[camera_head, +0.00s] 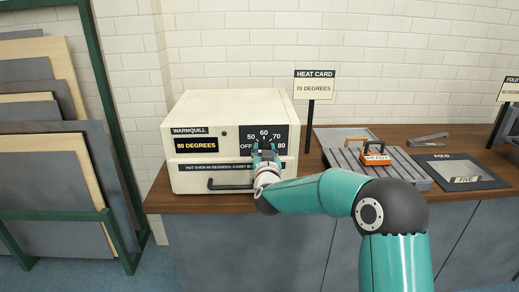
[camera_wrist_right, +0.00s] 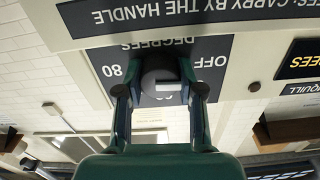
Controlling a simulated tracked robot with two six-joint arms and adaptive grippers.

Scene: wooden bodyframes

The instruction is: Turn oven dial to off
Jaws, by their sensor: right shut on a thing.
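The cream oven (camera_head: 220,108) stands on the wooden counter with its front facing me. Its dark dial panel (camera_head: 283,130) carries the marks OFF, 50, 60, 70 and 80. The display (camera_head: 196,143) reads 80 DEGREES. My right gripper (camera_head: 265,152) is at the panel and covers most of the dial in the head view. In the right wrist view, which is upside down, the round black dial (camera_wrist_right: 160,72) sits between its two fingers, gripped from both sides. A pale mark shows on the dial; which setting it points at is unclear. My left gripper is out of view.
A heat card sign (camera_head: 314,87) reading 70 DEGREES stands right of the oven. A green rack with boards (camera_head: 55,150) stands left.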

